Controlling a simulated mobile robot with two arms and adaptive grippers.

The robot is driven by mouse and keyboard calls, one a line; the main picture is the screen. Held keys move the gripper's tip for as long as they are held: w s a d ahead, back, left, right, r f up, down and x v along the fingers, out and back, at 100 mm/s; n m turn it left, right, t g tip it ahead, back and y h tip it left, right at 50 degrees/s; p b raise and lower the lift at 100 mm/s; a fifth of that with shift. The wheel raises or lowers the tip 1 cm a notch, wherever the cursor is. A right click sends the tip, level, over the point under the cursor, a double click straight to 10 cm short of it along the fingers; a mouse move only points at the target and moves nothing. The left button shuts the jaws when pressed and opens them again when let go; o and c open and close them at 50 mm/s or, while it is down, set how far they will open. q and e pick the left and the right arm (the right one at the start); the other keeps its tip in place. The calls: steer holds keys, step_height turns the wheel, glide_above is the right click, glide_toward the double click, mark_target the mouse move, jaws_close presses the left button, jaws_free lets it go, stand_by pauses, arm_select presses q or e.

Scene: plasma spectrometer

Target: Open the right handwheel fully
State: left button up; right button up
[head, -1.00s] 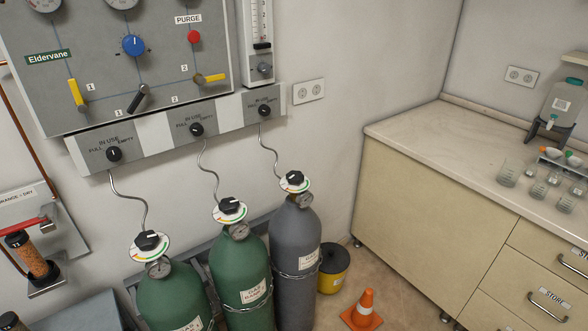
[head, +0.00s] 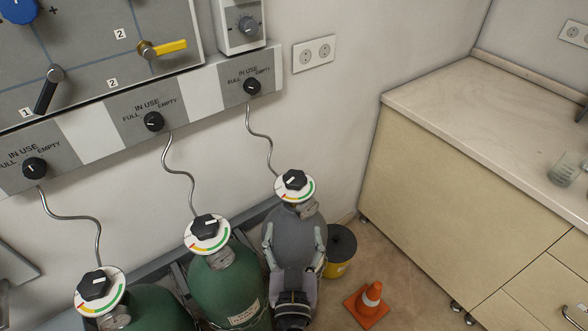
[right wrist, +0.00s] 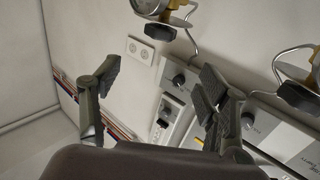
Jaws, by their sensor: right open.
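The right handwheel (head: 294,180) is a black knob with a white pointer mark above a white disc with a coloured scale, on top of the grey cylinder (head: 283,226). My right gripper (head: 294,232) is in front of this cylinder, below the handwheel and apart from it, with its two fingers spread and pointing up. In the right wrist view, which is upside down, the open gripper (right wrist: 160,75) has nothing between its fingers, and the handwheel (right wrist: 160,31) shows near the top, beyond the fingertips. My left gripper is out of view.
Two green cylinders stand to the left, with a middle handwheel (head: 205,227) and a left handwheel (head: 95,285). A bent hose (head: 263,137) runs up to the selector panel (head: 185,108). A yellow bucket (head: 338,268), an orange cone (head: 368,305) and a cabinet (head: 440,190) are at right.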

steer(key=p, duration=0.2)
glide_toward(295, 187)
steer(key=w+p, duration=0.3)
steer(key=w, duration=0.8)
steer(key=shift+w+r, duration=0.1)
steer(key=shift+w, duration=0.7)
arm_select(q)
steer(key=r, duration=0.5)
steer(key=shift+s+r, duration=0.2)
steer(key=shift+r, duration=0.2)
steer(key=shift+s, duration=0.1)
arm_select(e)
steer(key=c, duration=1.2)
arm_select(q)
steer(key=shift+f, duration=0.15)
